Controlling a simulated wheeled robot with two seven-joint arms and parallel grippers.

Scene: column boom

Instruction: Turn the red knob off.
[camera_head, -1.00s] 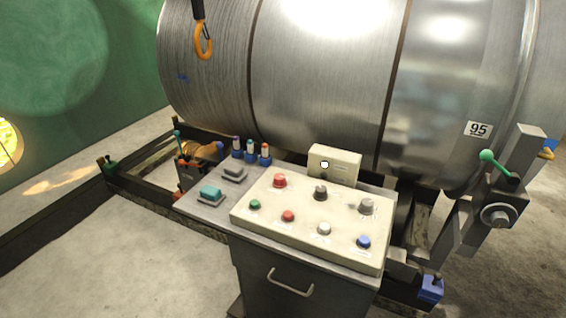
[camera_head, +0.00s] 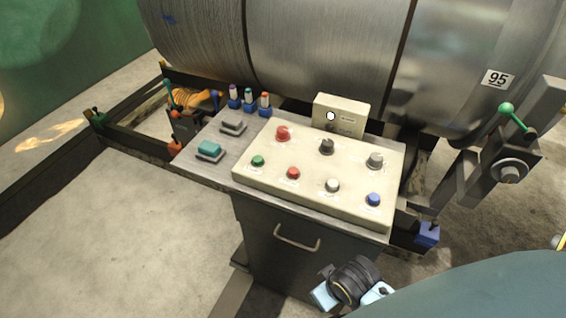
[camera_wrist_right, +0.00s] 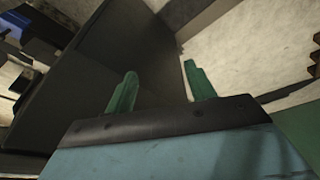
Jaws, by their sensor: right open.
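The red knob (camera_head: 283,133) sits at the back left of the cream control panel (camera_head: 262,176), on top of the dark cabinet. A smaller red button (camera_head: 293,173) is in the front row of the same panel. In the head view, part of my right arm and wrist shows at the lower right, in front of the cabinet and below the panel; its fingers are not clear there. In the right wrist view my right gripper (camera_wrist_right: 160,92) has two green fingers spread apart with nothing between them. My left gripper is in neither view.
A black knob (camera_head: 326,146), a grey knob (camera_head: 375,160) and green, white and blue buttons share the panel. A cream box (camera_head: 340,115) stands behind it. The cabinet handle (camera_head: 297,240) sticks out in front. A large metal drum (camera_head: 330,50) fills the back.

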